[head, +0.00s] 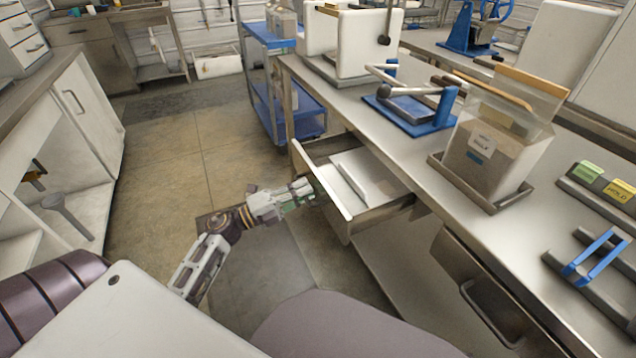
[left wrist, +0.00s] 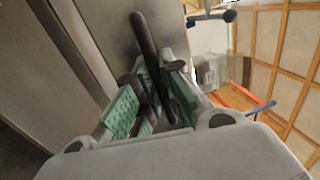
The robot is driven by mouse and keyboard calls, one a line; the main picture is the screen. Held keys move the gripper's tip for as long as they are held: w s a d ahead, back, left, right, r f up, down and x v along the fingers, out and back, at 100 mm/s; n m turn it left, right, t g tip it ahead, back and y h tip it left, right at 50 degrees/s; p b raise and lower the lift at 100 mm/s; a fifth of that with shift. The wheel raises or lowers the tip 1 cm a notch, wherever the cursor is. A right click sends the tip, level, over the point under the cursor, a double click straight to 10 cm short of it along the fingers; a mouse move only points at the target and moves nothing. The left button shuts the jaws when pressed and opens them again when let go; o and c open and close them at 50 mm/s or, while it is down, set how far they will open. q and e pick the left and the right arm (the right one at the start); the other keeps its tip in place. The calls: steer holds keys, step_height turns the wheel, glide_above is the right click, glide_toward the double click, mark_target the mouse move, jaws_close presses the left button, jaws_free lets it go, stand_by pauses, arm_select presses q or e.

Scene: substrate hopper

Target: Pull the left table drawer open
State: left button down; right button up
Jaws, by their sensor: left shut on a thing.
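The left table drawer (head: 322,192) stands pulled out from under the long workbench in the head view, with its inside showing. My left gripper (head: 312,190) is at the outer side of the drawer front. In the left wrist view, the green-padded fingers of the left gripper (left wrist: 150,103) are shut on a dark bar-shaped handle (left wrist: 144,38). In the head view the gripper hides this handle. My right gripper is not in view.
White flat items (head: 362,178) lie in the drawer. The workbench (head: 412,165) carries a blue-based press (head: 415,112) and a clear hopper (head: 493,145). A second drawer (head: 458,258) is shut. A blue cart (head: 268,85) stands beyond. Floor (head: 170,150) left of the drawer is clear.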

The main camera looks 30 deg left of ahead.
arm_select(q)
steer(key=v, duration=0.3)
steer(key=r+v, duration=0.1)
steer(key=v, duration=0.1)
steer(key=shift+s+a+p, duration=0.1)
steer(key=shift+p, duration=0.3)
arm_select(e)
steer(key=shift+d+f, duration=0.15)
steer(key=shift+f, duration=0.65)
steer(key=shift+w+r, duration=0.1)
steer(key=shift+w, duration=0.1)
arm_select(q)
steer(key=c, duration=1.5)
jaws_free()
steer(key=v, duration=1.2)
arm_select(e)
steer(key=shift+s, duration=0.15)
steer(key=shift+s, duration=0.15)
